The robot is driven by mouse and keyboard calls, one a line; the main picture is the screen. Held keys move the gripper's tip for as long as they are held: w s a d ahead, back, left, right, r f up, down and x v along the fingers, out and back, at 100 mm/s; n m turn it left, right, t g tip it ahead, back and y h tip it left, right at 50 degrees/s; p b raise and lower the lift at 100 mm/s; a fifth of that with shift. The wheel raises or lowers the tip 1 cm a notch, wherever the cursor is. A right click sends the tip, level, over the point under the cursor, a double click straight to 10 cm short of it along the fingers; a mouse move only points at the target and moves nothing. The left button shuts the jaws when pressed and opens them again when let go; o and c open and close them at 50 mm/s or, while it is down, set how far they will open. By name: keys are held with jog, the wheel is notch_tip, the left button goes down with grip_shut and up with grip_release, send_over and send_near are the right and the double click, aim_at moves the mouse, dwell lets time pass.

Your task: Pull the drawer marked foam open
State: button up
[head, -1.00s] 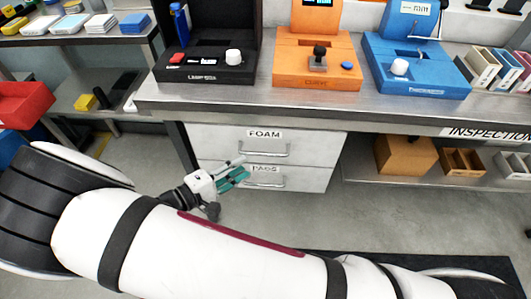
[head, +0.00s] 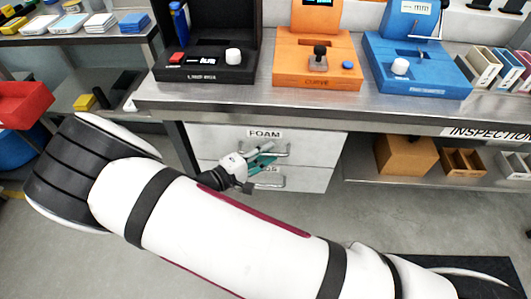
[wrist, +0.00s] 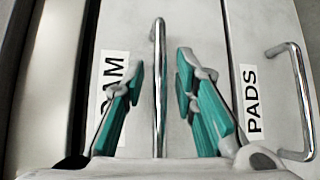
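The foam drawer (head: 222,141) is the upper white drawer under the bench, labelled FOAM, and looks shut. Its metal bar handle (wrist: 158,60) runs between the two teal fingers of my gripper (wrist: 160,72) in the wrist view. The fingers are apart, one on each side of the bar, with a gap visible on both sides. In the head view my gripper (head: 264,160) is in front of the foam handle, covering part of it. The left finger partly hides the FOAM label (wrist: 110,72) in the wrist view.
The pads drawer (head: 308,180) is directly below, with its own handle (wrist: 292,100) close to my gripper. The bench top (head: 215,96) overhangs the drawers and bears black, orange and blue stations. A lower shelf (head: 400,180) with boxes is to the right.

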grip_shut()
jog(key=shift+s, duration=0.1)
